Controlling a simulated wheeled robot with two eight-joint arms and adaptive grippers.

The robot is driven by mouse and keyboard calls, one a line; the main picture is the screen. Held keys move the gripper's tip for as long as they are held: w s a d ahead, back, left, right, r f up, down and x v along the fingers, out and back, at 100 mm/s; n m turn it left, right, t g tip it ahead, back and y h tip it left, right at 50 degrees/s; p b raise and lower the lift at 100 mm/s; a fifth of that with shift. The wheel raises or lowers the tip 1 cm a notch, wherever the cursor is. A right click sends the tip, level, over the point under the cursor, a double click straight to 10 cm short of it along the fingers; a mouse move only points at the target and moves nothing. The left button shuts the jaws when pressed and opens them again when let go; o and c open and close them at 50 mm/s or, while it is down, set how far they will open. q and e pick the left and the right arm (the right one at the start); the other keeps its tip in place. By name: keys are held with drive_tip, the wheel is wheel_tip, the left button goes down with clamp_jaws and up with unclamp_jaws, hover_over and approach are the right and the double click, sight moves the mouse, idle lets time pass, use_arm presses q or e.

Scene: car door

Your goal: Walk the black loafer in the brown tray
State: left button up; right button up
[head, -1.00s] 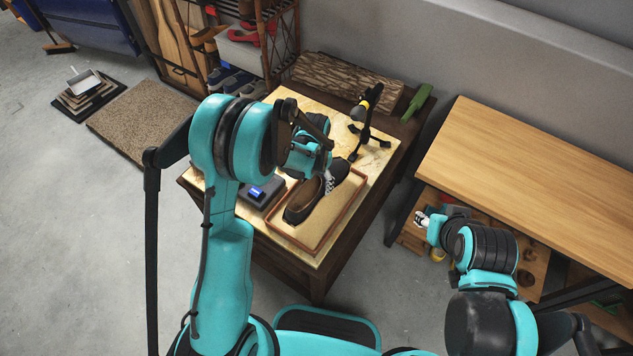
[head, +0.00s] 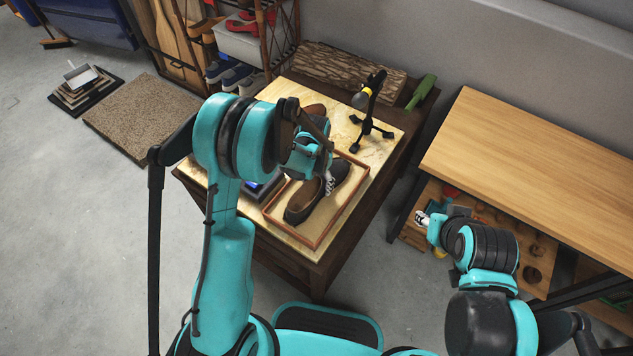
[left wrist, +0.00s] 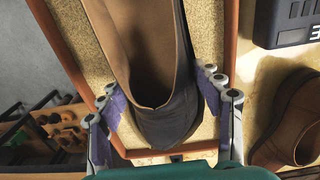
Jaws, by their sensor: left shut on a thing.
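My left gripper (head: 325,172) is at the loafer, partly hidden by my own wrist. In the left wrist view, the loafer (left wrist: 165,118) is between the two fingers of my left gripper (left wrist: 165,95), which is shut on it. The tray's rim (left wrist: 70,50) runs along both sides there. I cannot tell whether the sole touches the tray floor. My right gripper (head: 423,218) is small, low beside the wooden bench.
The tray is on a pale-topped table (head: 290,240). A black stand (head: 369,115) is behind it. A brown shoe (left wrist: 290,115) and a dark device (left wrist: 285,22) lie beside the tray.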

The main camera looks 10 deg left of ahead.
sight(323, 182)
use_arm(q)
drive_tip(key=shift+s+d+r+p, duration=0.15)
drive_tip(key=shift+d+r+p, duration=0.3)
drive_tip(key=shift+r, duration=0.5)
drive_tip(key=shift+s+d+r+p, duration=0.15)
drive_tip(key=shift+d+r+p, duration=0.15)
drive_tip(key=shift+r+p, duration=0.5)
drive_tip(key=shift+s+d+r+p, duration=0.15)
drive_tip(key=shift+d+r+p, duration=0.2)
drive_tip(key=shift+r, duration=0.75)
drive_tip(key=shift+f, duration=0.15)
wheel_tip(323, 182, down, 6)
drive_tip(key=b, duration=0.5)
drive_tip(key=shift+r, duration=0.35)
drive_tip(key=shift+w+a+r+p, duration=0.15)
drive_tip(key=shift+a+r+p, duration=0.2)
drive_tip(key=shift+r+p, duration=0.45)
drive_tip(key=shift+w+a+r+p, duration=0.15)
drive_tip(key=shift+a+r+p, duration=0.25)
drive_tip(key=shift+r, duration=0.65)
drive_tip(key=shift+w+a+r+p, duration=0.15)
drive_tip(key=shift+a+r+p, duration=0.3)
drive_tip(key=shift+r, duration=0.5)
drive_tip(key=shift+d, duration=0.1)
drive_tip(key=shift+f, duration=0.15)
